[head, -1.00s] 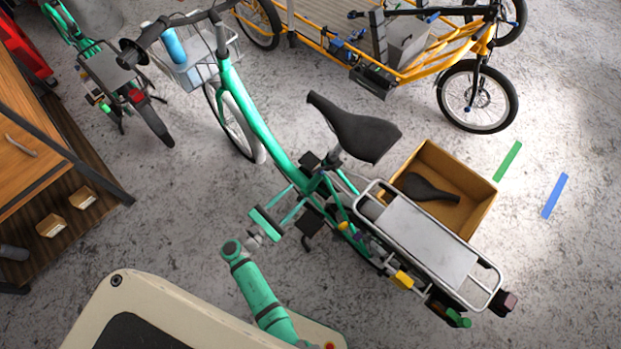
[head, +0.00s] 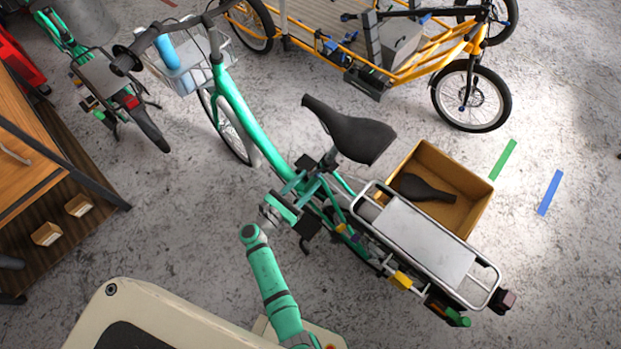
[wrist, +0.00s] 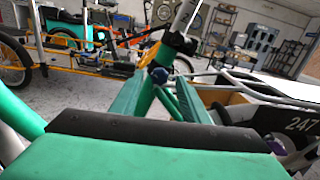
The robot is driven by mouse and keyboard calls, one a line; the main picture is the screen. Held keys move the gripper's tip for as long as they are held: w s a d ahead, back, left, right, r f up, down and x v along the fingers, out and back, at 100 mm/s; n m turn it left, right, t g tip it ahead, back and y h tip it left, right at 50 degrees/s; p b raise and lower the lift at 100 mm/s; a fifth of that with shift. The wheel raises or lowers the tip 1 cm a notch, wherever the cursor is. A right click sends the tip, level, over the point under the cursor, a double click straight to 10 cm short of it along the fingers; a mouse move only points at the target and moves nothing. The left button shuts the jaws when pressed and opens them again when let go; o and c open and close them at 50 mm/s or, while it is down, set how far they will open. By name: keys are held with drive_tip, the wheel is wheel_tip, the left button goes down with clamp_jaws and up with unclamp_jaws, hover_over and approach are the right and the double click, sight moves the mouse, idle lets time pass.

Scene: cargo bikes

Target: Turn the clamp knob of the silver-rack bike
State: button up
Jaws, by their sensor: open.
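The silver-rack bike is the green bike in the middle of the head view, with a silver rear rack (head: 425,240) and a black saddle (head: 350,132). In the wrist view a small dark blue knob (wrist: 160,75) shows at its green seat tube, below a black collar (wrist: 180,43). My gripper (head: 304,184) is open and empty beside the seat tube, below the saddle. In the wrist view its two green fingers (wrist: 161,92) reach forward on either side of the knob. I cannot tell whether they touch it. The knob is not clear in the head view.
An open cardboard box (head: 470,208) with a dark saddle in it stands behind the rack. A yellow cargo bike (head: 400,75) stands at the back, another green bike (head: 105,85) at the left. A wooden bench (head: 40,160) is at the left edge. Floor at lower right is clear.

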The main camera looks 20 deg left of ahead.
drive_tip(key=shift+x, duration=1)
clamp_jaws()
drive_tip(key=shift+m, duration=0.3)
drive_tip(key=m, duration=0.4)
drive_tip(key=shift+m, duration=0.3)
drive_tip(key=m, duration=0.5)
drive_tip(key=shift+s+d+f+m, duration=0.1)
drive_tip(key=shift+m, duration=0.3)
